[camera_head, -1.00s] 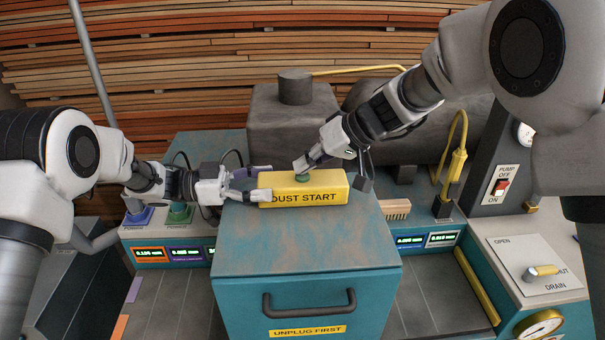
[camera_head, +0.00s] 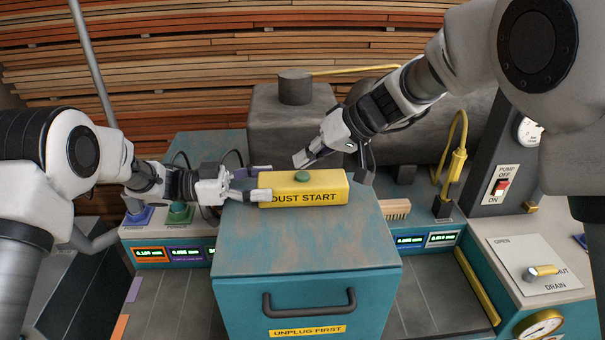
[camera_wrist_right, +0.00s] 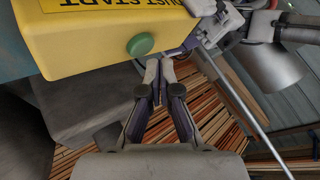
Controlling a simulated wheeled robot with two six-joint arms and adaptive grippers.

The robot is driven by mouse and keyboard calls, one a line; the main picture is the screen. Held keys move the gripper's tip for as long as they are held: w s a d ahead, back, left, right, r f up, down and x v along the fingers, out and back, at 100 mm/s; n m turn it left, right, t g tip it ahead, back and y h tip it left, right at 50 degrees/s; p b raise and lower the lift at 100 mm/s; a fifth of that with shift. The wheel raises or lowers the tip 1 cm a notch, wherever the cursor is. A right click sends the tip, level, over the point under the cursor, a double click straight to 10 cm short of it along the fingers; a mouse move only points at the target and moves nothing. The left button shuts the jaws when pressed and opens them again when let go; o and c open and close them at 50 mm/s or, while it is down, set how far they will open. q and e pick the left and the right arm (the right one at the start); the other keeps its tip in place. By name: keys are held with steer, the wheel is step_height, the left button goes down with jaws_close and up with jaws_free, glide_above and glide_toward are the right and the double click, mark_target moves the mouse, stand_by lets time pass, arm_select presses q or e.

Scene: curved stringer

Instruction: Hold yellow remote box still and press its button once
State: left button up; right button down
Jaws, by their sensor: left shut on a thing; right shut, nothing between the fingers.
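The yellow remote box (camera_head: 318,190), labelled DUST START, rests on top of the teal cabinet. Its round green button (camera_head: 302,176) is on the top face and fully visible. The box and button (camera_wrist_right: 140,44) also show in the right wrist view. My left gripper (camera_head: 262,182) is shut on the left end of the box, one finger behind and one in front. My right gripper (camera_head: 300,160) is shut and empty, just above and behind the button, apart from it. Its closed fingertips (camera_wrist_right: 158,65) show beside the box in the wrist view.
The teal cabinet (camera_head: 300,254) has a handle and an UNPLUG FIRST label. A brush (camera_head: 396,208) lies to the right of the box. A dark grey tank (camera_head: 265,122) stands behind. A panel with a red pump switch (camera_head: 502,185) stands at the right.

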mark_target(306, 175)
steer(key=shift+r, duration=2.5)
arm_select(q)
steer(key=o, duration=1.5)
steer(key=shift+o, duration=0.7)
steer(key=shift+a, duration=2.5)
